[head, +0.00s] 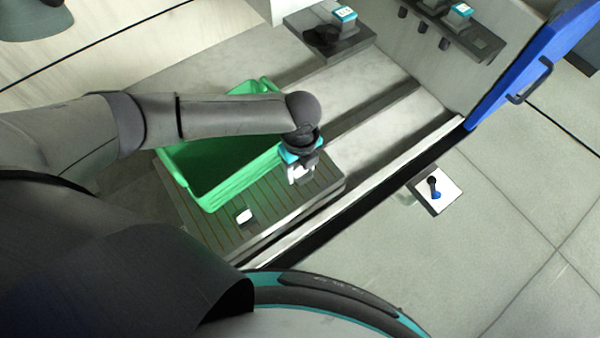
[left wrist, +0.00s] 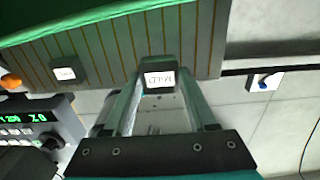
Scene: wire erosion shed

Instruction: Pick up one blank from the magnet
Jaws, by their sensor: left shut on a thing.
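The magnet (head: 322,192) is a flat, striped plate in the middle of the head view. It also fills the upper part of the left wrist view (left wrist: 205,45). My left gripper (head: 298,176) is over its right part, shut on a blank (left wrist: 159,79) with a white, lettered face. In the left wrist view the blank sits between the fingertips, in front of the plate's edge; its height above the plate is hard to tell. A second white-topped blank (head: 245,216) lies on the magnet to the lower left, also seen in the left wrist view (left wrist: 65,73). My right gripper is not in view.
A green crate (head: 215,192) stands on the magnet close to my left arm. A blue panel with a handle (head: 520,70) rises at the right. A white square with a dark and blue item (head: 437,190) is beyond the rail. A control panel (left wrist: 30,125) shows at left.

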